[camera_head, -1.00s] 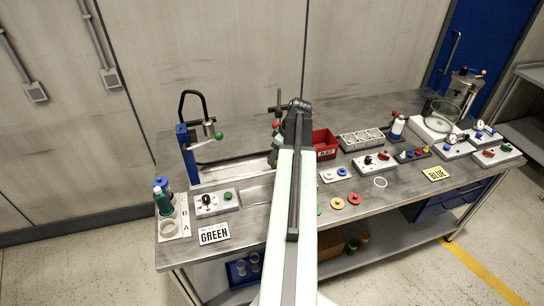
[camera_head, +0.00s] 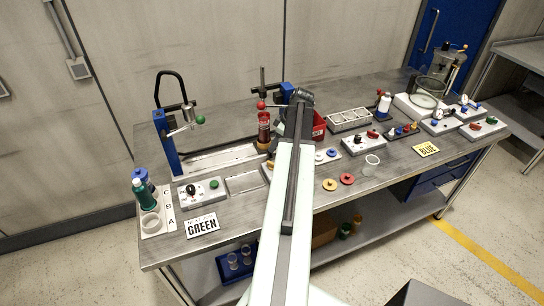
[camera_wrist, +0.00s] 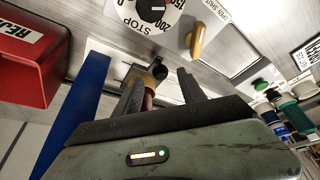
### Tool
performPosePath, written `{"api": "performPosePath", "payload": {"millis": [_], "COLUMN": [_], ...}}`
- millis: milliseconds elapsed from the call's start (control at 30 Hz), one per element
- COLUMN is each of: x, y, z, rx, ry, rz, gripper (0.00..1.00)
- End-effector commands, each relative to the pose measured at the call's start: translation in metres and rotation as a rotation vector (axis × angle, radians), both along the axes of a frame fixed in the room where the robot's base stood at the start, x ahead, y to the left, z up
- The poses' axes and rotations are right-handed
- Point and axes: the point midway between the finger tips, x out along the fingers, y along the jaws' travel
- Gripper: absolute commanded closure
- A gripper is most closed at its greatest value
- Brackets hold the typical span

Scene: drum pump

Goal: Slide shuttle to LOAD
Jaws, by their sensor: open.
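A metal slide track (camera_head: 215,160) runs along the bench between the blue lever stand on the left and a second blue stand by my arm. A red cylinder with a tan base (camera_head: 264,130) stands at the track's right end, left of my arm; I cannot tell whether it rides on the shuttle. No LOAD marking is legible. My gripper (camera_wrist: 160,92) shows in the wrist view with its two dark fingers apart. A dark red cylinder (camera_wrist: 148,101) and a tan and black knob (camera_wrist: 158,73) show between or beyond the fingers; contact cannot be told. My arm hides the gripper in the head view.
The blue lever stand (camera_head: 166,140) with a green knob is at the left. A red bin (camera_head: 318,126) is right of my arm. In the wrist view, a dial (camera_wrist: 150,10) and a yellow handle (camera_wrist: 195,40) are beyond the fingers, with a blue post (camera_wrist: 75,115) at left.

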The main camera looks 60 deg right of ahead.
Motion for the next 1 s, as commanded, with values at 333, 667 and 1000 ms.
{"api": "performPosePath", "payload": {"millis": [333,667,1000], "x": [0.015,0.015,0.015], "y": [0.003,0.003,0.003], "z": [-0.033,-0.032,-0.032], "rx": [0.000,0.001,0.000], "ry": [0.000,0.000,0.000], "rz": [0.000,0.001,0.002], "gripper": [0.52,1.00,1.00]}}
